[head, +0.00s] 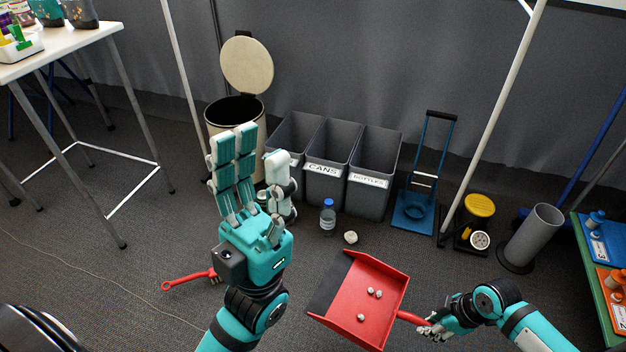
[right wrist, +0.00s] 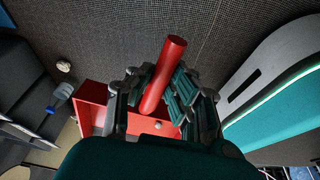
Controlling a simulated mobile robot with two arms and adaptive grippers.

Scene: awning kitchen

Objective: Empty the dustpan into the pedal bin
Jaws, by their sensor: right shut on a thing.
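The red dustpan (head: 388,290) is held out over the floor at the lower right of the head view. Several small whitish bits (head: 361,317) lie in it. My right gripper (head: 436,327) is shut on its red handle (head: 412,318); the right wrist view shows the fingers around this handle (right wrist: 166,75). The cream pedal bin (head: 214,122) stands at the back with its round lid (head: 247,64) up and its dark mouth showing. My left gripper (head: 258,152) is open and empty, in front of the bin in the picture, hiding much of its body.
Grey sorting bins, one labelled CANS (head: 325,185), stand right of the pedal bin. A red brush (head: 190,279) lies on the floor. A blue trolley (head: 413,215) and awning pole (head: 492,120) stand right.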

